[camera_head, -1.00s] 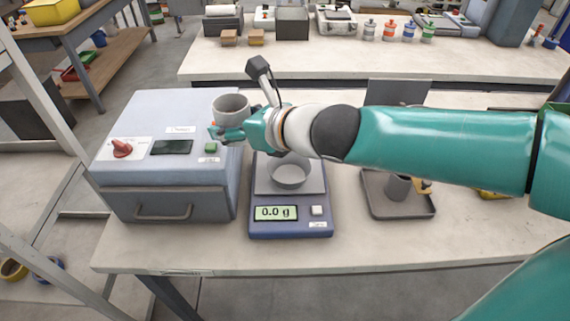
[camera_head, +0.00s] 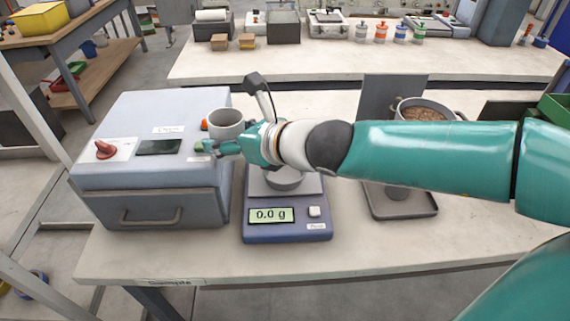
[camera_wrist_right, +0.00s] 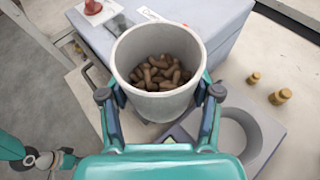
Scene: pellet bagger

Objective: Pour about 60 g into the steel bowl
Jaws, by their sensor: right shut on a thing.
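My right gripper (camera_head: 216,145) is shut on a grey cup (camera_head: 226,124), held upright at the right edge of the blue-grey box. In the right wrist view the cup (camera_wrist_right: 157,95) holds brown pellets (camera_wrist_right: 160,72) low inside, with a finger on each side. The steel bowl (camera_head: 285,183) stands on the blue scale (camera_head: 288,232), right of the cup; my arm hides its upper part. The bowl (camera_wrist_right: 243,128) also shows in the wrist view, its inside partly cut off from sight. The scale reads 0.0 g. A teal part, perhaps my left gripper, shows at the wrist view's lower left.
The blue-grey box (camera_head: 150,197) with red knob stands left of the scale. A dark tray (camera_head: 408,212) with a small grey vessel lies to the right. A pot of pellets (camera_head: 425,112) stands behind my arm. The table front is clear.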

